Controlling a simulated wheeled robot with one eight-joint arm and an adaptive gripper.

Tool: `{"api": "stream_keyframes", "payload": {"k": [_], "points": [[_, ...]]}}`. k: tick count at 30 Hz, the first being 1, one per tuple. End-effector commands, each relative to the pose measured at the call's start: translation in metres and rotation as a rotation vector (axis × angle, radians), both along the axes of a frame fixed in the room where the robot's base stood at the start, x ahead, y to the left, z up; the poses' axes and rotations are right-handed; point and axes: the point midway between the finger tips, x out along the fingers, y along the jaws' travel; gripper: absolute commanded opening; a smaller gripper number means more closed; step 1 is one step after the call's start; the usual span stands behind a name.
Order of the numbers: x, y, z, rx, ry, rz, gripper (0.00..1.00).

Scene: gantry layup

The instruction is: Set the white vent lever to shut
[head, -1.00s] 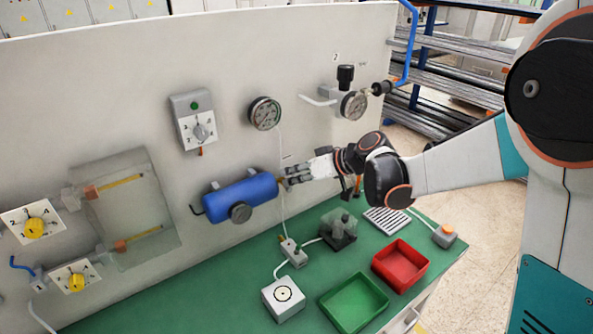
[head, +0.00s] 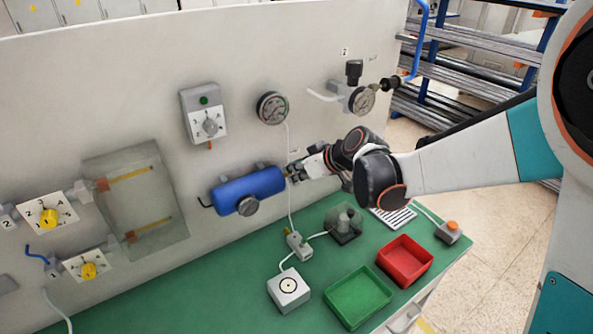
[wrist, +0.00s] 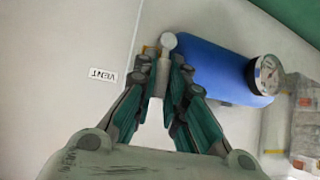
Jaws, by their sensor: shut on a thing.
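The white vent lever (wrist: 168,42) shows in the wrist view as a pale round end and a short stem at the end of the blue tank (wrist: 215,68). My gripper (wrist: 163,72) has its fingers closed on the lever's stem, one on each side. In the head view my gripper (head: 298,171) is at the right end of the blue tank (head: 249,190), close to the panel. The lever is hidden there behind the fingers. A VENT label (wrist: 103,76) is on the panel beside the lever, upside down in the wrist view.
A round gauge (head: 272,108) is on the panel above the tank, and another dial (head: 249,206) is on the tank's front. A thin white cable runs down near my gripper. Below, the green bench holds a green tray (head: 357,297) and a red tray (head: 404,261).

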Motion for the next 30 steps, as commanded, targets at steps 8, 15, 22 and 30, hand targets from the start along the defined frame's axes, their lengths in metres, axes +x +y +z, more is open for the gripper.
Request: {"api": "stream_keyframes", "payload": {"k": [8,15,22,30], "points": [[-0.001,0.001,-0.001,0.000,0.003,0.002,0.31],[-0.001,0.000,-0.001,0.001,0.002,0.001,0.31],[-0.008,-0.009,0.009,0.000,0.002,0.000,0.31],[-0.032,-0.038,0.039,0.001,0.002,-0.002,0.31]]}}
